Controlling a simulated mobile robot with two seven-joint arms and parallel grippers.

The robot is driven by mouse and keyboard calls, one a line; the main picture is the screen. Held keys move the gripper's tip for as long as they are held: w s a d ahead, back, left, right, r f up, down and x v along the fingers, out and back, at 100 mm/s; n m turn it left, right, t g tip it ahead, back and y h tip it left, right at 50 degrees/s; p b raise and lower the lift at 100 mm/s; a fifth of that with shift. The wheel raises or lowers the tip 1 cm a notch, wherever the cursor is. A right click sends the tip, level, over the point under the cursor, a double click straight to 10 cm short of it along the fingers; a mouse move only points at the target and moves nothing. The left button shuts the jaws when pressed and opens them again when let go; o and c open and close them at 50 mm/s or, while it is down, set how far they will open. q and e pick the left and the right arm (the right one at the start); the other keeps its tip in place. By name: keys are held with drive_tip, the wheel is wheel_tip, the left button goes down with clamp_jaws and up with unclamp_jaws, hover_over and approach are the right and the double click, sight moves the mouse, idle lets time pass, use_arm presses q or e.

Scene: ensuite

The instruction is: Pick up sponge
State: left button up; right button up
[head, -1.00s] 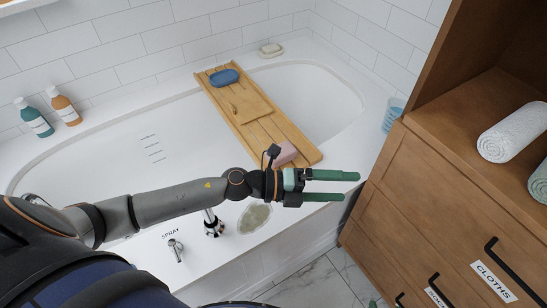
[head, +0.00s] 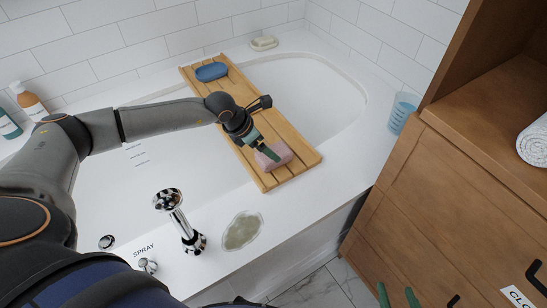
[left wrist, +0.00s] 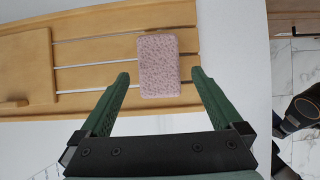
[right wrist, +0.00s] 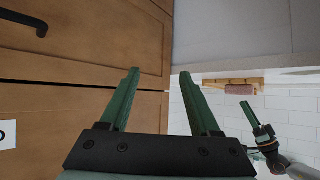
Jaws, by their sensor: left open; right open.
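The sponge (head: 274,156) is a pink, speckled block lying on the near end of a wooden bath board (head: 268,183). In the left wrist view the sponge (left wrist: 158,66) lies ahead of my left gripper (left wrist: 160,74), roughly centred between its open fingers. In the head view my left gripper (head: 268,150) is over the sponge and partly covers it; I cannot tell if they touch. My right gripper (head: 397,288) is open and empty at the bottom right, in front of the wooden cabinet; its fingers also show in the right wrist view (right wrist: 160,74).
The board spans the white bathtub. A blue dish (head: 211,71) sits on its far end, and a soap dish (head: 263,43) on the back rim. A blue cup (head: 402,112) stands on the right rim. A chrome tap (head: 178,215) and a pale greenish patch (head: 242,231) are in front.

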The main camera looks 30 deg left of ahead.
use_arm(q)
drive_tip(key=shift+w+d+f, duration=0.15)
drive_tip(key=shift+w+f, duration=0.15)
drive_tip(key=shift+f, duration=0.3)
drive_tip(key=b+x, duration=0.1)
drive_tip(key=x, duration=0.3)
drive_tip(key=shift+w+f+b, duration=0.15)
drive_tip(key=shift+f+b, duration=0.15)
drive_tip(key=shift+f, duration=0.05)
use_arm(e)
drive_tip(key=w+r+n+t+y, duration=0.1)
drive_tip(key=w+r+t, duration=0.3)
drive_tip(key=r, duration=0.5)
drive_tip(key=shift+w+r, duration=0.3)
drive_tip(key=shift+w, duration=0.15)
use_arm(q)
drive_tip(key=shift+f, duration=0.25)
use_arm(e)
drive_tip(key=shift+f, duration=0.15)
use_arm(q)
drive_tip(key=shift+c, duration=0.2)
drive_tip(key=c, duration=1.1)
drive_tip(key=shift+r, duration=0.2)
